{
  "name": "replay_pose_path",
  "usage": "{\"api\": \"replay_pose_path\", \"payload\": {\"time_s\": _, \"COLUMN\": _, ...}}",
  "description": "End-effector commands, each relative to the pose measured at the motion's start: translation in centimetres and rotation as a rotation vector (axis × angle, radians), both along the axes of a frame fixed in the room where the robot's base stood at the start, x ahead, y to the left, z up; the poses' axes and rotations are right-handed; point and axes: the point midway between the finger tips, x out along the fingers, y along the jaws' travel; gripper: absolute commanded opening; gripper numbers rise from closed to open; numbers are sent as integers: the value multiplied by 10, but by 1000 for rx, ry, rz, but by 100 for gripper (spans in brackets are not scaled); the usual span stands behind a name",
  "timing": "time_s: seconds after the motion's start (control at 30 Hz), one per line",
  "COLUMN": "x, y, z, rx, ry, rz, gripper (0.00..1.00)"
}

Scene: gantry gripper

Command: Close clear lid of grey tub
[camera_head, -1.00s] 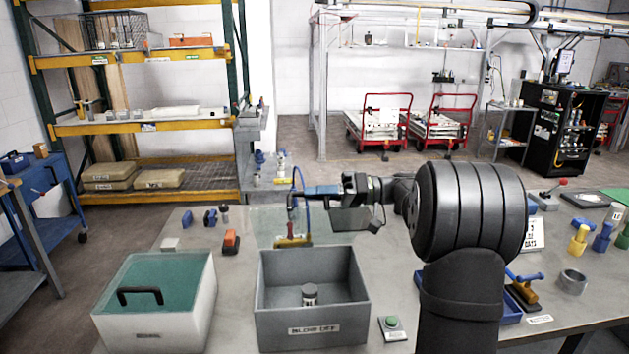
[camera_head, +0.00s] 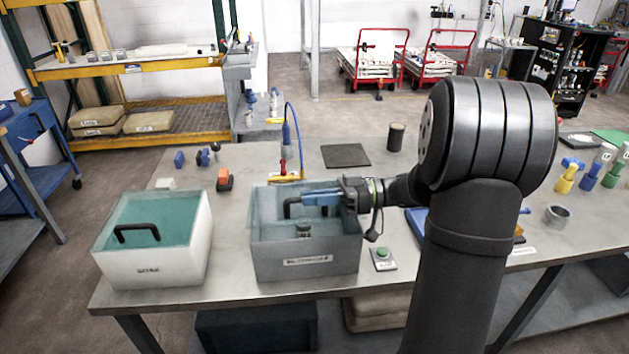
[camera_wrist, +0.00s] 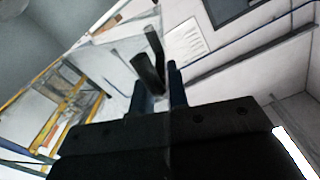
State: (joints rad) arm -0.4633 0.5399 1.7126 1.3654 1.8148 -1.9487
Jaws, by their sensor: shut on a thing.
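The grey tub (camera_head: 305,265) stands on the table in the head view, with a small dark jar (camera_head: 304,230) inside. Its clear lid (camera_head: 268,222) spans the tub's top; I cannot tell if it sits flush on the rim. The black lid handle (camera_head: 288,205) is at my gripper (camera_head: 298,199), whose blue fingers come in from the right, low over the tub. In the wrist view, the handle (camera_wrist: 150,72) rises at the blue fingertips of my gripper (camera_wrist: 160,85), which is shut on it.
A white tub (camera_head: 150,268) with a teal lid stands to the left. A green button box (camera_head: 383,257) is right of the grey tub. A red and yellow tool (camera_head: 285,172) with a blue hose is just behind it.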

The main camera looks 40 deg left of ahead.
Motion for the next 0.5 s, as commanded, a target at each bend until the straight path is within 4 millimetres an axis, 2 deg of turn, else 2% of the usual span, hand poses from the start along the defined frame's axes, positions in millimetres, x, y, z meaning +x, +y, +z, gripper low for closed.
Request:
{"api": "replay_pose_path", "payload": {"time_s": 0.2, "x": -3, "y": -4, "z": -11, "rx": -3, "ry": 3, "rz": -1, "gripper": 0}}
{"api": "replay_pose_path", "payload": {"time_s": 0.5, "x": -4, "y": -5, "z": -14, "rx": -2, "ry": 2, "rz": 1, "gripper": 0}}
